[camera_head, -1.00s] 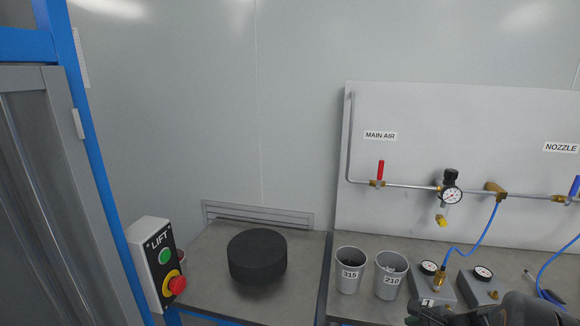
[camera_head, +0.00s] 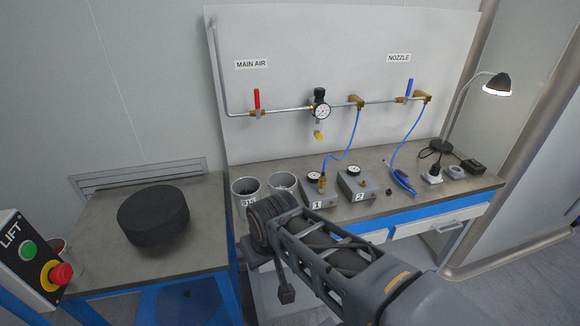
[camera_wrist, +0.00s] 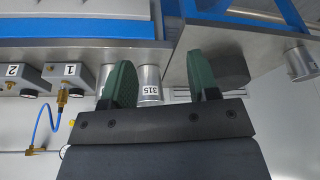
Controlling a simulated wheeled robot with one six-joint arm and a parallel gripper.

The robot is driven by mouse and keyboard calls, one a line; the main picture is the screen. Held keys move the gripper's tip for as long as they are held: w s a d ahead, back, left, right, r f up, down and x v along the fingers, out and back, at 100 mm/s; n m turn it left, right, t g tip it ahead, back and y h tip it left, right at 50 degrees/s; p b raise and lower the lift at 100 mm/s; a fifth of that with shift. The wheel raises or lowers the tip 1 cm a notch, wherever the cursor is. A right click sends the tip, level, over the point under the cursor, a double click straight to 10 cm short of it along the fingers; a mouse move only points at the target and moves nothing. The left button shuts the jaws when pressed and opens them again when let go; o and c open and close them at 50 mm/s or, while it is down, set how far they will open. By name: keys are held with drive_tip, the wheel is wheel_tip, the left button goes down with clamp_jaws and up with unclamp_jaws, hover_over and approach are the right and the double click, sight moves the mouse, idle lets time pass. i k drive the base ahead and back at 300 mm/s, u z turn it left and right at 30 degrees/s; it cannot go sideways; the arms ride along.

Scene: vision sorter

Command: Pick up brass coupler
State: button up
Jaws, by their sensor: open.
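A brass coupler (camera_head: 322,184) stands on top of grey box 1 (camera_head: 318,200), at the end of a blue hose. In the wrist view, which is upside down, the brass coupler (camera_wrist: 62,98) is left of my gripper, on box 1 (camera_wrist: 70,76). My gripper (camera_wrist: 159,60) has two green fingers wide apart with nothing held between them. The cup marked 315 (camera_wrist: 149,77) shows behind the gap, beside the left finger. In the head view my arm reaches to the front of the cups, and its fingers cannot be made out.
Box 2 (camera_head: 357,187) with a gauge is right of box 1. Two grey cups (camera_head: 283,181) stand left of it. A black round block (camera_head: 153,216) lies on the left table. A lift button box (camera_head: 33,258) is at lower left. A lamp (camera_head: 495,85) stands at the right.

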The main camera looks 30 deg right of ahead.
sight(321, 183)
drive_tip(key=k, duration=1.15)
drive_tip(key=z, duration=0.9)
drive_tip(key=i, duration=1)
drive_tip(key=z, duration=1.15)
drive_tip(key=i, duration=0.65)
drive_tip(key=u, duration=1.9)
